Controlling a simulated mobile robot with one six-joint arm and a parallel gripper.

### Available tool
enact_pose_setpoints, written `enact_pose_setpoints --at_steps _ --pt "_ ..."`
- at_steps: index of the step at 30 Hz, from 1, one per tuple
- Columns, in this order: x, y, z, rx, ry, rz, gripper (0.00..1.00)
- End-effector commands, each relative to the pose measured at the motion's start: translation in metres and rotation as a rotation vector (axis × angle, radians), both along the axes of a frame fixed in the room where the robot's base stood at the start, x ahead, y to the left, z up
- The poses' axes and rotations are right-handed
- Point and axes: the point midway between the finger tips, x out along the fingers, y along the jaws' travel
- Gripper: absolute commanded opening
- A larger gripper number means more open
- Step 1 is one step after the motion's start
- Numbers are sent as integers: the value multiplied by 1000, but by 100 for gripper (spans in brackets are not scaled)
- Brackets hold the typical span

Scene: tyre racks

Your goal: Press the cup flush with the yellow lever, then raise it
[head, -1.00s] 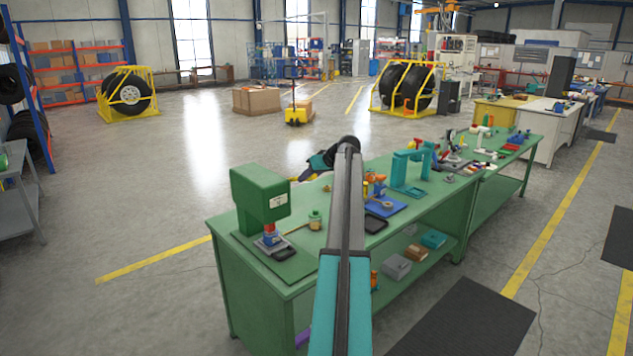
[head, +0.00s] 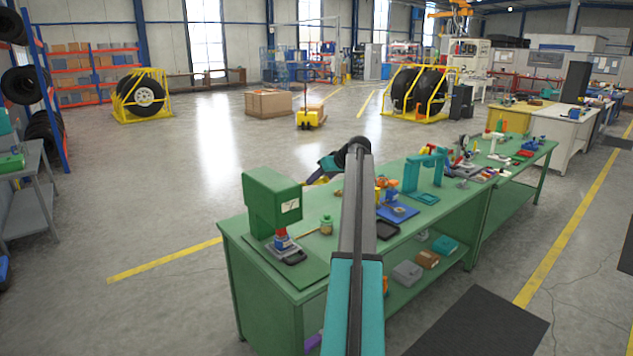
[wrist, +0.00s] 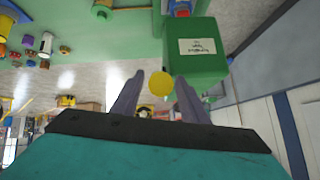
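The green press (head: 272,203) with a white label stands on the near left end of the green bench. A small red and blue piece (head: 282,241), perhaps the cup, sits under its head on a grey base. In the wrist view the press (wrist: 205,60) is at the upper right, with red and blue parts (wrist: 182,7) at the top edge. A round yellow knob (wrist: 160,83), apparently the lever's end, shows between my gripper's fingers (wrist: 157,90). The fingers are apart; I cannot tell whether they touch it.
A grey shelf table (head: 30,205) stands at the left.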

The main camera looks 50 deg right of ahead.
Motion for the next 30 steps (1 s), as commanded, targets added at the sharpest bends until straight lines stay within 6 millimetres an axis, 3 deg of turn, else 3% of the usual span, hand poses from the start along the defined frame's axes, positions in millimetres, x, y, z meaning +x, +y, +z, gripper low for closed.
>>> enact_pose_setpoints --at_steps 14,30 --pt "-20 2 13 0 1 -2 40" --pt "-77 12 69 -1 -1 -1 40"
